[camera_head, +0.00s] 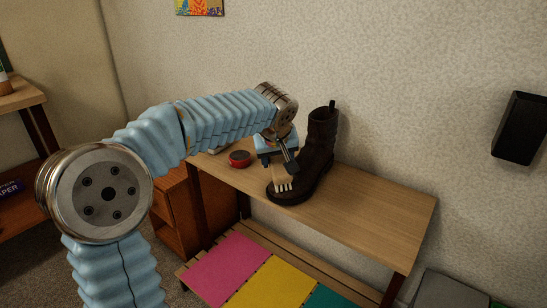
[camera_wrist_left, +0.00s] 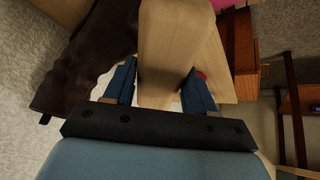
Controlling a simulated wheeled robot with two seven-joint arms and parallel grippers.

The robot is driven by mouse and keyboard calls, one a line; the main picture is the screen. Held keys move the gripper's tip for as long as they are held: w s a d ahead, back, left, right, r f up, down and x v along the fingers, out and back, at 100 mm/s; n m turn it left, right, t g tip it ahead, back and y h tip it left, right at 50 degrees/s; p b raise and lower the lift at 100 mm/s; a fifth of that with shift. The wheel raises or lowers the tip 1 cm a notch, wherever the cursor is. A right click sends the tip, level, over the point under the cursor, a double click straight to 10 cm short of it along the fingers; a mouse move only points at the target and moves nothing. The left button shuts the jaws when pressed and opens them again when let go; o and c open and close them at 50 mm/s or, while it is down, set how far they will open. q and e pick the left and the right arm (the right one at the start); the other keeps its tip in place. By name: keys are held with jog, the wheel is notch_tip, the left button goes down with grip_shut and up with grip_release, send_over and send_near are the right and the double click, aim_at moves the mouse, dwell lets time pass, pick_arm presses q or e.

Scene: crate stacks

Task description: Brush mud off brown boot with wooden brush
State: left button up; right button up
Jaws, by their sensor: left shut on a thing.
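The dark brown boot (camera_head: 318,150) stands upright on the wooden bench (camera_head: 375,208), its toe pointing toward the front left. My left gripper (camera_head: 287,162) is over the toe side of the boot and is shut on the wooden brush (camera_head: 282,184). The pale bristles are at the boot's toe; I cannot tell whether they press on it. In the left wrist view the brush's pale wooden body (camera_wrist_left: 172,45) sits between the blue fingers, with the boot (camera_wrist_left: 85,60) beside it on the left. Mud is not clear to see. My right gripper is not in view.
A round red and black tin (camera_head: 239,158) sits on the bench left of the boot. The bench is clear to the right. Pink, yellow (camera_head: 272,284) and teal panels lie on the slatted lower shelf. A black box (camera_head: 520,128) hangs on the right wall.

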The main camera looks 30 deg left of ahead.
pick_arm(q)
jog(key=shift+s+d+f+b, duration=0.15)
jog(key=shift+d+b, duration=0.25)
jog(key=shift+d, duration=1)
jog(key=shift+s+d+f+b, duration=0.15)
jog(key=shift+d+b, duration=0.25)
jog(key=shift+d, duration=0.95)
jog(key=shift+s+d+r, duration=0.1)
jog(key=shift+d+r, duration=0.05)
jog(key=shift+d, duration=0.2)
jog(key=shift+c, duration=0.9)
jog(key=shift+w+a+r, duration=0.1)
jog(key=shift+w+a, duration=0.05)
jog(key=shift+a, duration=1.05)
jog(key=shift+w+a+r, duration=0.1)
jog(key=shift+w+a, duration=0.05)
jog(key=shift+a, duration=1)
jog(key=shift+w+a+f+p, duration=0.15)
jog(key=shift+a+p, duration=0.1)
jog(key=shift+a, duration=0.6)
jog(key=shift+w+a+f+p, duration=0.1)
jog(key=shift+a+p, duration=0.1)
jog(key=shift+a, duration=0.6)
jog(key=shift+r, duration=0.2)
